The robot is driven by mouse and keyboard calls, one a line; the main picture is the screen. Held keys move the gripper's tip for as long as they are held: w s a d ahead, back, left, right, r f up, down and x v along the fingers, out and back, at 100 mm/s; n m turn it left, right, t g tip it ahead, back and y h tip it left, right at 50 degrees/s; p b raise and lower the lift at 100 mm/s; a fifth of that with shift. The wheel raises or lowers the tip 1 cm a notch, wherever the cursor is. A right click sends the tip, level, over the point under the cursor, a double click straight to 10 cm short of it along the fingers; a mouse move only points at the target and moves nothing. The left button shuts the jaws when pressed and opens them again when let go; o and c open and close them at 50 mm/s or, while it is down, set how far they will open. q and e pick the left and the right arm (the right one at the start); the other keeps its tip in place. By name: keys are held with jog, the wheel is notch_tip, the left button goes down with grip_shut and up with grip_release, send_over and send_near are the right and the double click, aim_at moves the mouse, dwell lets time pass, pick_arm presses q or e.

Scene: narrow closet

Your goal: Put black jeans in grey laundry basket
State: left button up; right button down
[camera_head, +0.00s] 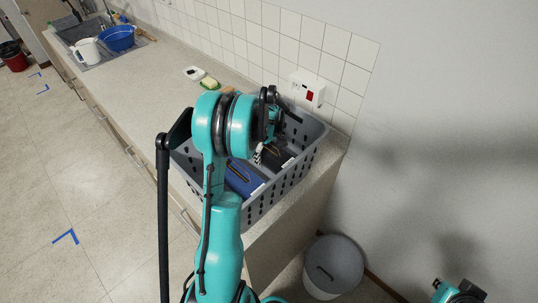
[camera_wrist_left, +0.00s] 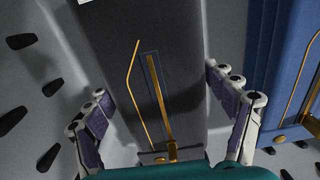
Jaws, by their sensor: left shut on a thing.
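The grey laundry basket (camera_head: 257,207) stands on the counter, its perforated wall facing me. Dark folded black jeans (camera_head: 282,158) lie inside it; in the left wrist view the black jeans (camera_wrist_left: 120,40) fill the middle, with a gold zip and stitching. My left gripper (camera_head: 266,152) reaches down into the basket, partly hidden by its own arm.
Folded blue jeans (camera_head: 239,179) lie beside the black ones in the basket. A wall socket box (camera_head: 306,90) is just behind it. A sponge (camera_head: 209,83) lies on the counter, with a sink (camera_head: 90,38) farther back. A grey bin (camera_head: 333,266) stands on the floor.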

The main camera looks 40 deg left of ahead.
pick_arm(q)
jog(key=shift+s, duration=0.1)
jog(key=o, duration=1.4)
jog(key=shift+f, duration=0.1)
jog(key=shift+o, duration=0.2)
